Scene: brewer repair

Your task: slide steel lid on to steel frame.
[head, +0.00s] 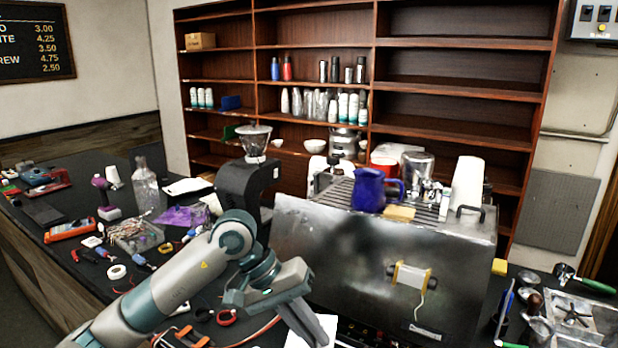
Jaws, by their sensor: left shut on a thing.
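A large smudged steel panel (345,245), which looks like the steel lid, stands tilted at the front of the brewer. A small white and yellow fitting (410,275) sits on it. The steel frame cannot be told clearly apart from the panel; a dark strip with small parts (365,333) shows below it. My left gripper (310,328) points down and right in front of the panel's lower left part. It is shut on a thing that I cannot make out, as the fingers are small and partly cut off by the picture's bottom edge. My right gripper is not in view.
A blue pitcher (369,188), white cups (467,182) and a black handle (471,212) are on the brewer's top. A black grinder (243,182) stands to its left. Tools and cables crowd the left counter. A green-handled portafilter (595,285) lies at right.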

